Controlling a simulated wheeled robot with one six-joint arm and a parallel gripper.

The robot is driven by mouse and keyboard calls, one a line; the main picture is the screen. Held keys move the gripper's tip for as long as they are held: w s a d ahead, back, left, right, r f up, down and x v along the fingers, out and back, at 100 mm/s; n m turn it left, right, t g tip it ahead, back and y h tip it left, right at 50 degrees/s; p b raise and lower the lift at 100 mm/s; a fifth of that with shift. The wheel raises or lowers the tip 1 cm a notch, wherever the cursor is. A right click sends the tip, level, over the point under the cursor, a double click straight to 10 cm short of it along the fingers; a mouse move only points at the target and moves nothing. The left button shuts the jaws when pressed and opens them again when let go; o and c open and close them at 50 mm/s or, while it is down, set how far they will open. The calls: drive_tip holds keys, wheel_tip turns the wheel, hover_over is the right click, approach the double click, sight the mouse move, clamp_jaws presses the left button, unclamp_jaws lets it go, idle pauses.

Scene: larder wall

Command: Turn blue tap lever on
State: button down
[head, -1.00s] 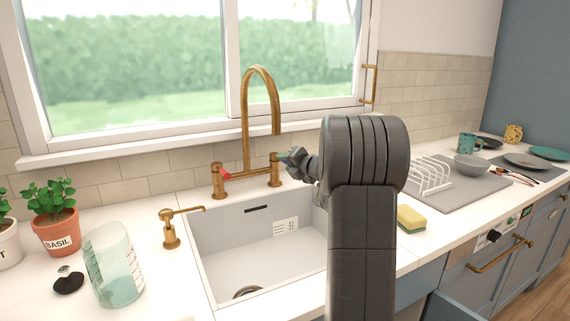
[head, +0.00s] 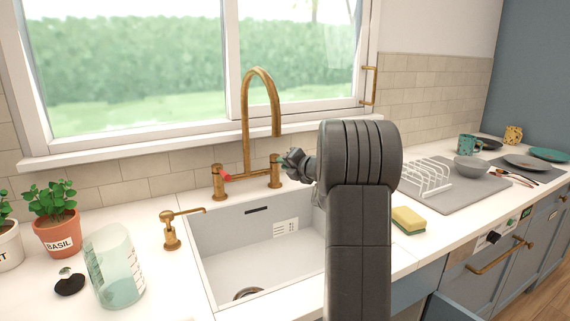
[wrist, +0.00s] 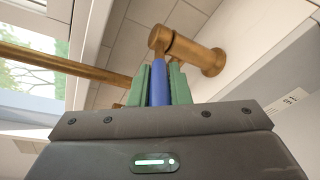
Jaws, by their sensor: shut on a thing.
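The brass bridge tap (head: 262,110) stands behind the white sink (head: 262,265). Its left handle has a red lever (head: 225,177). The blue lever (wrist: 158,82) shows in the wrist view, between the green fingertips of my gripper (wrist: 159,86), which are shut on it. It joins a brass tap post (wrist: 195,52). In the head view my gripper (head: 288,163) is at the right tap post (head: 275,172), and it hides the blue lever there.
A brass soap dispenser (head: 171,232), a glass jug (head: 116,265) and a basil pot (head: 57,232) stand left of the sink. A sponge (head: 408,220) and a dish rack (head: 428,178) are to the right.

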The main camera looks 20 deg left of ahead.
drive_tip(key=shift+w+d+r+n+p, duration=0.2)
drive_tip(key=shift+r+n+p, duration=0.1)
drive_tip(key=shift+p, duration=0.25)
drive_tip(key=w+n+g+p, duration=0.1)
drive_tip(key=g+p, duration=0.1)
drive_tip(key=d+n+g+y+p, duration=0.1)
drive_tip(key=g+p, duration=0.1)
drive_tip(key=w+n+g+y+p, duration=0.1)
drive_tip(key=n+p, duration=0.1)
drive_tip(key=shift+w+d+f+g, duration=0.2)
drive_tip(key=shift+w+d+g, duration=0.1)
drive_tip(key=shift+g, duration=0.1)
drive_tip(key=shift+a, duration=0.1)
drive_tip(key=c, duration=1.4)
unclamp_jaws()
drive_tip(key=shift+f, duration=0.1)
drive_tip(key=shift+o, duration=0.2)
drive_tip(key=b+v, duration=0.1)
drive_tip(key=v, duration=1.3)
